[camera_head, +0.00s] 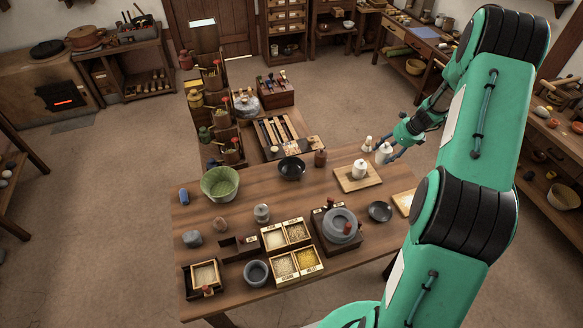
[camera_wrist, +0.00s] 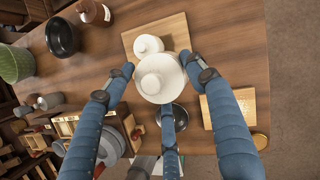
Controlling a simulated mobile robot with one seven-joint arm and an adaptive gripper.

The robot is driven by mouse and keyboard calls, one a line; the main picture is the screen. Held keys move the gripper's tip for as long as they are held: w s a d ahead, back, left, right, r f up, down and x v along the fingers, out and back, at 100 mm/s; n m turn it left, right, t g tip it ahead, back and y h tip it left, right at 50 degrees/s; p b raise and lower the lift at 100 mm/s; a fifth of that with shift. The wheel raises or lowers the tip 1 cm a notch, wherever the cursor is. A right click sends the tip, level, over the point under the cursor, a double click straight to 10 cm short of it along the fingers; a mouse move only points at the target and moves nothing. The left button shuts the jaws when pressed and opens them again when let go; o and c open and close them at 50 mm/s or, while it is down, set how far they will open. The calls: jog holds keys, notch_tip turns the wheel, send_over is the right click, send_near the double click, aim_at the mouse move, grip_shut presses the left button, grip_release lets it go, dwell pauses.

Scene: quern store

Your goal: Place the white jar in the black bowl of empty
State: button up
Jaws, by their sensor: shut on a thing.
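My gripper (camera_wrist: 162,90) has three blue fingers and is shut on a white jar (camera_wrist: 158,80) with a rounded top. In the head view, this held white jar (camera_head: 383,153) is in the air beyond the right back part of the table. A second white jar (camera_head: 361,168) stands on a wooden board (camera_head: 346,184); it also shows in the wrist view (camera_wrist: 148,45), just behind the held one. The black bowl (camera_head: 292,168) stands near the table's back edge, left of the board, and looks empty. It shows at upper left in the wrist view (camera_wrist: 62,37).
A brown jar (camera_head: 320,158) stands between the black bowl and the board. A green bowl (camera_head: 220,183) is left of the black bowl. A dark dish (camera_head: 380,211), a quern (camera_head: 341,226) and grain boxes (camera_head: 297,263) stand nearer. Bare wood lies in front of the black bowl.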

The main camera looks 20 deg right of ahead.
jog(key=shift+n, duration=0.5)
jog(key=w+a, duration=0.4)
jog(key=a, duration=0.2)
jog(key=w+a+b, duration=0.1)
jog(key=w+a, duration=0.3)
jog(key=a, duration=0.2)
jog(key=w+a, duration=0.4)
jog(key=a, duration=0.2)
jog(key=shift+w+a+b, duration=0.1)
jog(key=shift+a+b, duration=0.25)
jog(key=shift+c, duration=0.2)
jog(key=b, duration=0.1)
send_over(292, 174)
notch_tip(292, 174, down, 4)
jog(key=shift+f+n+y, duration=0.3)
jog(key=shift+f+n, duration=0.05)
jog(key=shift+n, duration=0.05)
notch_tip(292, 174, down, 6)
jog(key=b, duration=0.1)
jog(key=shift+f, duration=0.2)
jog(key=shift+f+b, duration=0.5)
jog(key=shift+f, duration=1.3)
jog(key=shift+f, duration=0.15)
